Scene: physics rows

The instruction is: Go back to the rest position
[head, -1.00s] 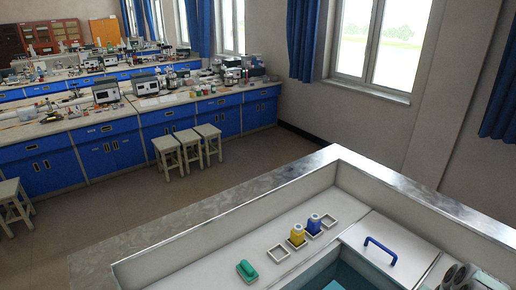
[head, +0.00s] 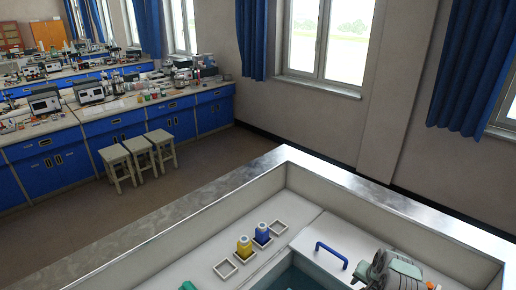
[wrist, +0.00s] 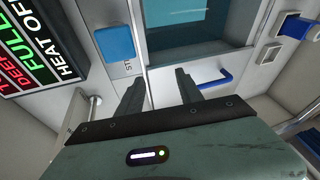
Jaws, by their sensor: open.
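My gripper (wrist: 159,88) shows in the wrist view, its two dark fingers apart with nothing between them. They point toward the white worktop, near a blue handle (wrist: 216,80). What looks like part of my arm shows at the lower right of the head view; the fingertips cannot be made out there. In the head view a yellow bottle (head: 244,247) and a blue bottle (head: 262,235) stand upright in square holders. An empty square holder (head: 225,268) is at their left, another (head: 278,228) at their right.
A recessed basin (wrist: 190,20) is beyond the fingers. A blue block (wrist: 115,42) and a lettered panel (wrist: 40,45) are at the left. A raised wall with a metal rim (head: 300,160) borders the worktop. A green object (head: 188,286) is cut off at the bottom edge.

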